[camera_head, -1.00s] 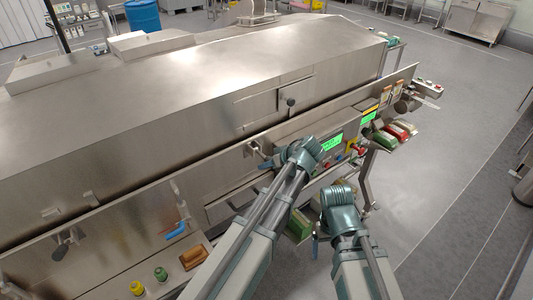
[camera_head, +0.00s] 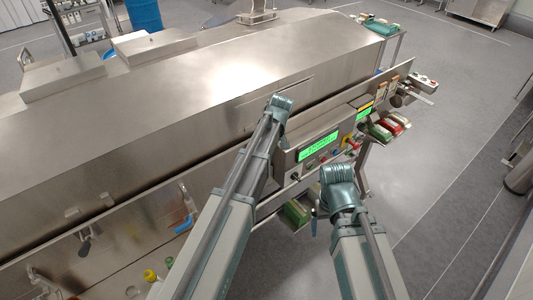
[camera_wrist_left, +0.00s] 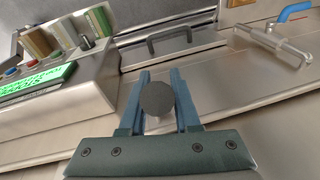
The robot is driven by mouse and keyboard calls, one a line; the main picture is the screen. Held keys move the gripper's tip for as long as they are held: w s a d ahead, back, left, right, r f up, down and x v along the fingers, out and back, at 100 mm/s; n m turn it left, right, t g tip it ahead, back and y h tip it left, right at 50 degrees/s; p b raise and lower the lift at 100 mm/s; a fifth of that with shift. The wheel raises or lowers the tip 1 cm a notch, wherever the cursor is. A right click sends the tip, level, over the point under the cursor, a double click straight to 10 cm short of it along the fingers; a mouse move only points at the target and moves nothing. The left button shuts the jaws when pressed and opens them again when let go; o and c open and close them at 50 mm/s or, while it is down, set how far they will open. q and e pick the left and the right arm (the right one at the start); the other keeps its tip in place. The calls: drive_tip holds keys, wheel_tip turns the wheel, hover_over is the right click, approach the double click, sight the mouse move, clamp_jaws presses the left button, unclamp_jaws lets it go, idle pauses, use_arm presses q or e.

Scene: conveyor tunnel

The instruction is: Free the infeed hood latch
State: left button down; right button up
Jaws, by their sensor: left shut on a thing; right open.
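The long steel hood (camera_head: 150,105) runs across the head view. A dark round latch knob (camera_wrist_left: 157,99) sits between the two blue fingers of my left gripper (camera_wrist_left: 160,77) in the left wrist view. The gripper is shut on it. In the head view my left arm reaches the hood's near side and hides the knob and the left fingers. My right gripper (camera_head: 316,222) is open, low in front of the machine, with only a blue finger part showing beside a green block; nothing shows in it.
A control panel with a green display (camera_head: 319,146) stands just right of my left arm. A blue-handled lever (camera_head: 185,225) is on the machine front to the left. Red and green items (camera_head: 388,126) sit at the right end.

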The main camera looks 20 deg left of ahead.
use_arm(q)
drive_tip(key=shift+w, duration=0.1)
idle(0.3)
drive_tip(key=c, duration=0.6)
unclamp_jaws()
drive_tip(key=shift+r+p, duration=0.3)
drive_tip(key=p+v, duration=0.3)
drive_tip(key=shift+a+r, duration=0.3)
drive_tip(key=shift+a, duration=0.05)
drive_tip(key=s+d, duration=0.1)
drive_tip(key=s, duration=0.4)
drive_tip(key=s+d+p, duration=0.1)
drive_tip(key=s+d, duration=0.1)
drive_tip(key=s, duration=0.3)
drive_tip(key=s+d+r, duration=0.1)
drive_tip(key=s, duration=0.4)
drive_tip(key=shift+s+d, duration=0.2)
drive_tip(key=shift+s, duration=0.1)
drive_tip(key=shift+w, duration=0.1)
